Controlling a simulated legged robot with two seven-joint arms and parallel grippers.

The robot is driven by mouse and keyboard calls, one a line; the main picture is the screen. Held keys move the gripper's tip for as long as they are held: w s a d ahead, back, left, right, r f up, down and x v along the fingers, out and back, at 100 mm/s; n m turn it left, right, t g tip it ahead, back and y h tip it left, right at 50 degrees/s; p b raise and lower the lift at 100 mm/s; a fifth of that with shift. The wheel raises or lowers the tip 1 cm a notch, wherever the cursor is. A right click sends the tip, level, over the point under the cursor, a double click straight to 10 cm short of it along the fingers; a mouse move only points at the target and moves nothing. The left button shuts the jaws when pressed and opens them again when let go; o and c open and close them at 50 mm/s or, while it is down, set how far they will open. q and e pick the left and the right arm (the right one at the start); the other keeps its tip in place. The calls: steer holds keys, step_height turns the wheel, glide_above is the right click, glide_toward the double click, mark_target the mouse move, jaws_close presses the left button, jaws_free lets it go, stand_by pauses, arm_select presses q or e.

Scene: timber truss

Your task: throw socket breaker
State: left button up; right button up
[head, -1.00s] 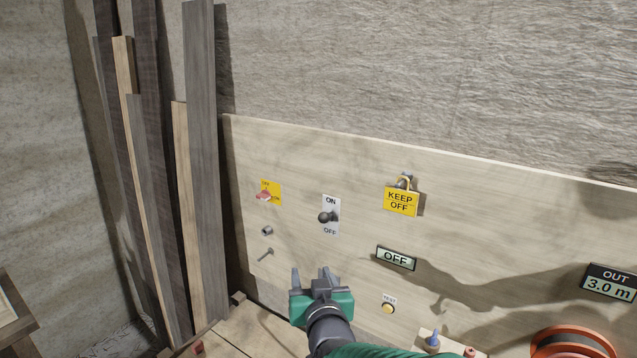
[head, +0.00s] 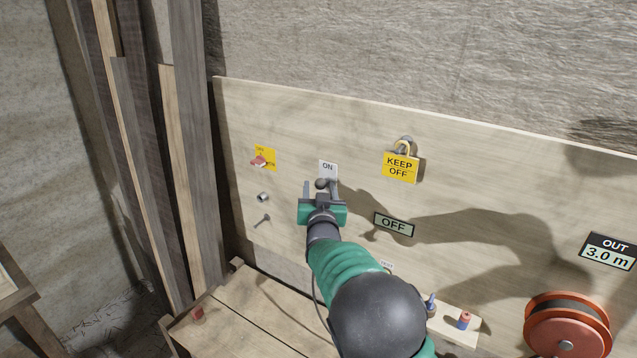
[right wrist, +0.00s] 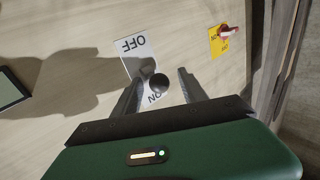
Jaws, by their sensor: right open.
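The socket breaker is a white ON/OFF plate (head: 328,169) with a dark ball-ended lever (head: 321,184) on the wooden panel. My right gripper (head: 320,190) is open in front of it and hides the lower part of the plate in the head view. In the right wrist view the lever's dark ball (right wrist: 159,83) lies between the two open fingers (right wrist: 157,90), nearer the ON end, with no clear contact. The plate (right wrist: 138,50) shows upside down there. A display sign (head: 394,224) to the right reads OFF. My left gripper is out of view.
A yellow plate with a red switch (head: 262,159) is left of the breaker. A padlocked KEEP OFF tag (head: 400,167) hangs to the right. An orange reel (head: 567,325) is at lower right. Tall planks (head: 190,150) lean at left; a wooden bench (head: 250,310) lies below.

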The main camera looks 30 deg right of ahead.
steer(key=shift+s+d+r, duration=0.2)
steer(key=shift+s+d, duration=0.15)
steer(key=shift+s, duration=0.1)
steer(key=shift+w+a+f, duration=0.1)
steer(key=shift+w+a, duration=0.25)
steer(key=shift+a, duration=0.1)
steer(key=c, duration=0.9)
jaws_close()
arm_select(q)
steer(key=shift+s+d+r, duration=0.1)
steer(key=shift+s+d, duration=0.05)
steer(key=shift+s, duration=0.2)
arm_select(e)
steer(key=shift+s+d, duration=0.1)
steer(key=shift+d, duration=0.1)
